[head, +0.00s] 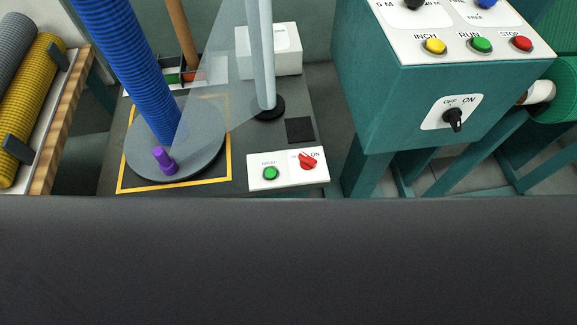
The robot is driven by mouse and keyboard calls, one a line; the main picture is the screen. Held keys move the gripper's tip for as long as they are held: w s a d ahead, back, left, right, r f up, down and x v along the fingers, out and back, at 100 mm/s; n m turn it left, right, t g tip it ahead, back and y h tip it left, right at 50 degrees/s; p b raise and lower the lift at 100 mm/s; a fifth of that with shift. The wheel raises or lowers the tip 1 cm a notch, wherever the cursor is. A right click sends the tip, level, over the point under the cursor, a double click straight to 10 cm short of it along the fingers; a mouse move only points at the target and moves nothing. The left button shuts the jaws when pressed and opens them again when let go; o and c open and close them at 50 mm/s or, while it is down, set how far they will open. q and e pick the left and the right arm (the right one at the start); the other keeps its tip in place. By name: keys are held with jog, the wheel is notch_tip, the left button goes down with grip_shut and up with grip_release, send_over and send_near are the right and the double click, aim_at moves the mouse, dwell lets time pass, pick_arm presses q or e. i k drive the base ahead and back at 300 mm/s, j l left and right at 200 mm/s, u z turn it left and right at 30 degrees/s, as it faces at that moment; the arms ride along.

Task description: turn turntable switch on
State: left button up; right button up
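The turntable (205,140) is a round grey disc at the centre left, on a dark floor plate inside a yellow square outline. A tall blue ribbed roll (128,75) and a short purple peg (164,160) stand on it. To its right is a white control panel (288,181) with a green button (270,173) and a red rotary switch (307,161). The label "ON" shows at the switch's upper right; the other label is partly hidden by the knob. The knob looks tilted, and I cannot tell its exact setting. Neither gripper is in view.
A teal machine cabinet (385,105) stands at the right, with a black OFF/ON switch (453,119) and several coloured buttons. A grey post (262,60) with a clear film rises behind the panel. A dark surface fills the bottom.

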aim_at(308, 162)
jog(key=l, duration=0.55)
jog(key=k+l+u, duration=0.15)
jog(key=l, duration=0.9)
jog(key=k+l+u, duration=0.1)
jog(key=l, duration=0.45)
jog(key=i+l+u, duration=0.15)
jog(key=i, duration=0.3)
